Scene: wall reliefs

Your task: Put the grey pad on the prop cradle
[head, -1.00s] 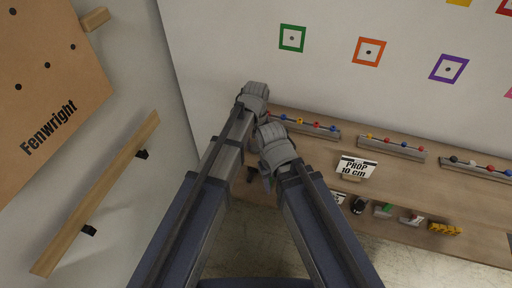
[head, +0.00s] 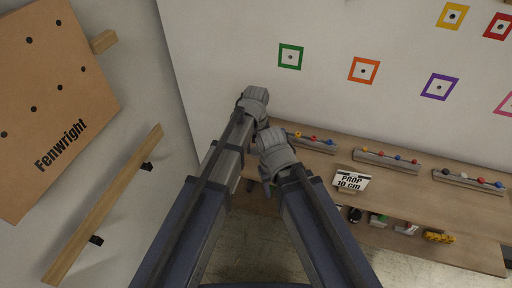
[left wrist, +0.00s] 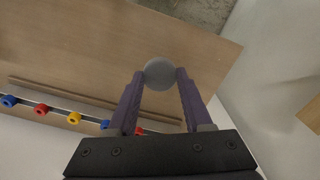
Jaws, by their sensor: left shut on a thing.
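The grey pad (left wrist: 159,74) is a round grey disc between the fingertips of my left gripper (left wrist: 161,78) in the left wrist view. The gripper is shut on it, above the bare wooden bench (left wrist: 80,50) near its end. In the head view the left gripper is mostly hidden by my arms, and I cannot make out the pad there. A sign reading "PROP 10 cm" (head: 351,180) stands on the bench to the right of my arms, with a small wooden block at its foot; I cannot tell which part is the cradle. My right gripper's jaws cannot be made out.
Several racks with coloured pegs, one of them here (head: 387,161), line the bench by the wall. A wooden rail (head: 105,205) juts from the left wall.

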